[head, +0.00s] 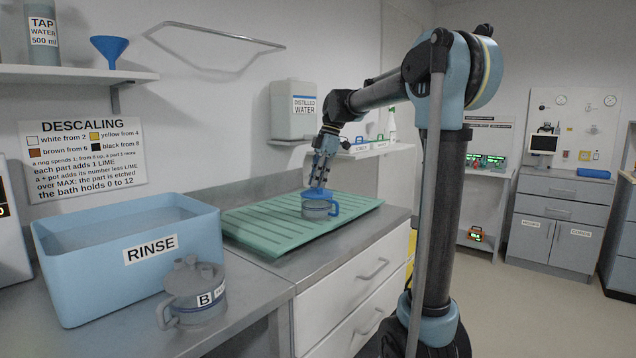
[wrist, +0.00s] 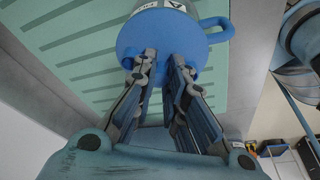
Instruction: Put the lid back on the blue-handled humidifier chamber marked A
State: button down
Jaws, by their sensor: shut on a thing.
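The chamber marked A (head: 318,209) is a squat grey pot with a blue side handle (head: 335,207), standing upright on the green draining board. A blue lid (head: 316,193) is at its top; it also shows in the wrist view (wrist: 162,38), where the blue handle (wrist: 219,29) and the white label with an A (wrist: 172,5) are visible. My gripper (head: 319,184) reaches down from above, shut on the lid. In the wrist view its fingertips (wrist: 161,68) are at the lid's near side. I cannot tell whether the lid is fully seated; the fingers hide part of it.
The green ribbed draining board (head: 262,222) is otherwise clear. A grey chamber marked B (head: 195,293) stands at the front left, beside the blue RINSE bath (head: 125,255). A distilled water tank (head: 295,110) hangs on the wall behind, near a small shelf (head: 365,150).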

dwell(0.4)
jog(key=c, duration=1.1)
grip_release()
jog(key=shift+r, duration=3.5)
grip_shut()
